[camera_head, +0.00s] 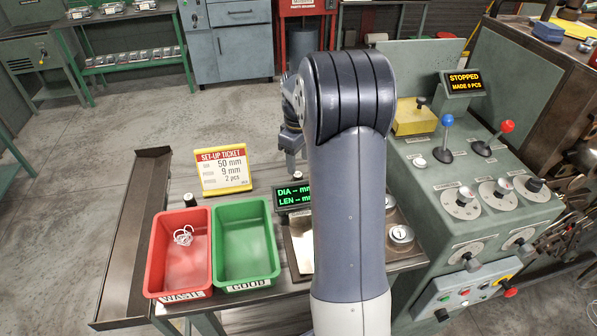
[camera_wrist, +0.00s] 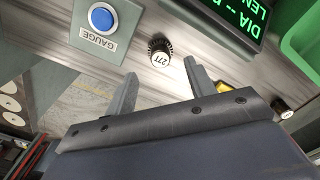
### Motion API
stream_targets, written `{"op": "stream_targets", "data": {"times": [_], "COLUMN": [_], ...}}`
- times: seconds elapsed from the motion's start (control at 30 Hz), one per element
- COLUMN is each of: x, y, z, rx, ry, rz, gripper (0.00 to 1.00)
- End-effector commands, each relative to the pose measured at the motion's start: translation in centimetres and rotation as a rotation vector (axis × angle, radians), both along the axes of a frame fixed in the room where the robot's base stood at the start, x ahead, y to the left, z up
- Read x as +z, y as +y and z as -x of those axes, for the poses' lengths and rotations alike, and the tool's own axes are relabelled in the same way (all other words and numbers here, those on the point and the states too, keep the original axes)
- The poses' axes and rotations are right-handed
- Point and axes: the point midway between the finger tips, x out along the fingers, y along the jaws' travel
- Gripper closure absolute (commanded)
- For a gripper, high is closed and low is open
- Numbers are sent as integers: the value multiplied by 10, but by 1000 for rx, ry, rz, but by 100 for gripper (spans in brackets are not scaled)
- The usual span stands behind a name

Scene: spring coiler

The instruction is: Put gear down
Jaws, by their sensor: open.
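A small dark toothed gear with a pale top marked 27T (camera_wrist: 160,57) stands upright on the grey table in the wrist view. My gripper (camera_wrist: 161,71) is open, with one finger on each side of the gear and a gap showing beside it. The gear appears clear of both fingers. In the camera_head view my gripper (camera_head: 291,152) points down behind the lit gauge display, partly hidden by my arm. I cannot make out the 27T gear for certain there.
A blue gauge button (camera_wrist: 102,18) and a green-lit display (camera_head: 293,196) are close by. Another dark gear (camera_head: 189,200) stands near the set-up ticket (camera_head: 222,170). A red waste bin (camera_head: 168,280) holds a tangled wire; the green good bin (camera_head: 246,245) looks empty.

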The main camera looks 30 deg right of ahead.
Motion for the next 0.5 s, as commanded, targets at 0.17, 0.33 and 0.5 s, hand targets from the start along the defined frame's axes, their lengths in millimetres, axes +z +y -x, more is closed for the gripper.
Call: {"op": "stream_targets", "data": {"times": [0.17,0.33,0.5], "x": [36,53,58], "y": [0,0,0], "z": [-1,0,0], "rx": [0,0,0], "ry": [-3,-1,1], "rz": [1,0,0], "gripper": [48,48,48]}}
